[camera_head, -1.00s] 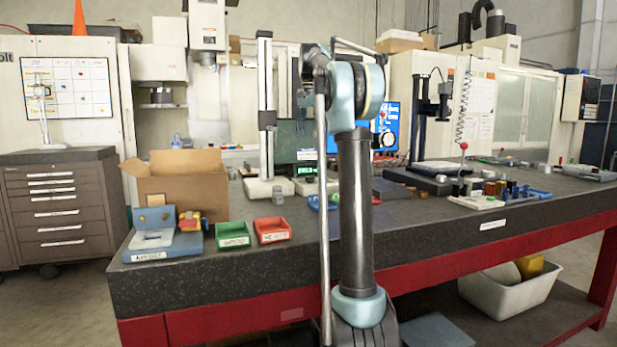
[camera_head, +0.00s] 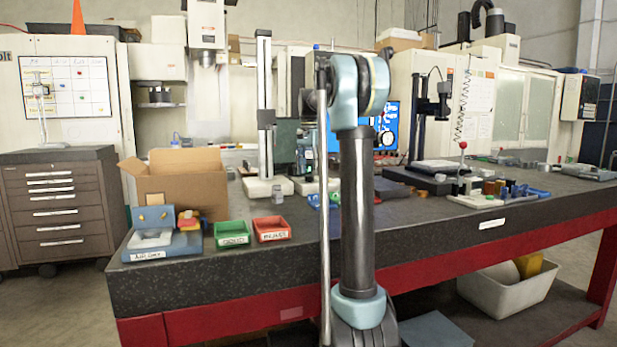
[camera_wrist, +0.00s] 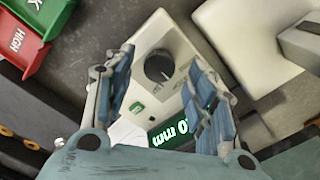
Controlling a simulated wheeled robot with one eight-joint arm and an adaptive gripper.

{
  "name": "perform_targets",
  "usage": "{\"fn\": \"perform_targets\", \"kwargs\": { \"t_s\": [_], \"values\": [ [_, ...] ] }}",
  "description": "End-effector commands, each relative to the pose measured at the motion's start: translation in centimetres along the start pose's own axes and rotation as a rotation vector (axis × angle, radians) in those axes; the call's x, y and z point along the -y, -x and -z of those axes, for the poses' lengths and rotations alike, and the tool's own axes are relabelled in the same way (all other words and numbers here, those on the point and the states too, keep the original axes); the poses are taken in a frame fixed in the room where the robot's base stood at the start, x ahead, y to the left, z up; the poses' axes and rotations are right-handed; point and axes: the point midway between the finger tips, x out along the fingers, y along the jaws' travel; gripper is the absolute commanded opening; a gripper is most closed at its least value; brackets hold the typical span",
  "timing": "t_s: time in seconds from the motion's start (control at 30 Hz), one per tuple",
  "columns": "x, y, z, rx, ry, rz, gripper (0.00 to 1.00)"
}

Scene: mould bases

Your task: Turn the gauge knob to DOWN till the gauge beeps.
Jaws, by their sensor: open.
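The gauge (camera_wrist: 152,32) is a pale box with a round black knob (camera_wrist: 158,66), a small green button (camera_wrist: 137,108) and a lit green display (camera_wrist: 168,133) in the wrist view. My gripper (camera_wrist: 160,60) is open, its blue-padded fingers on either side of the knob in the picture. No contact shows, and the remaining height above the knob is unclear. Part of the display is hidden by the right finger, and the marks around the knob are too small to read. In the head view the pale gauge base (camera_head: 313,187) is partly hidden by my arm.
Red (camera_head: 271,229) and green (camera_head: 232,234) bins sit on the dark bench left of my arm. A tall stand (camera_head: 265,110) rises behind them, near a cardboard box (camera_head: 183,184). In the wrist view, a pale block with a grey bar (camera_wrist: 300,40) is close to the right.

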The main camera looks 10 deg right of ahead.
Motion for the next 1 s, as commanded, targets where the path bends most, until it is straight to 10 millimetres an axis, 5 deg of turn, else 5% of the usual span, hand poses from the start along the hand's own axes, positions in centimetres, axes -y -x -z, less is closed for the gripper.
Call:
{"fn": "perform_targets", "kwargs": {
  "t_s": [0.2, 0.57, 0.77, 1.0],
  "values": [
    [0.0, -1.9, 0.0, 0.000, 0.000, 0.000, 0.51],
    [0.1, -2.2, 0.0, 0.000, 0.001, 0.000, 0.51],
    [0.1, -2.2, -0.1, 0.000, 0.001, 0.000, 0.07],
    [0.1, -2.2, -0.1, 0.000, 0.009, 0.000, 0.07]
  ]
}}
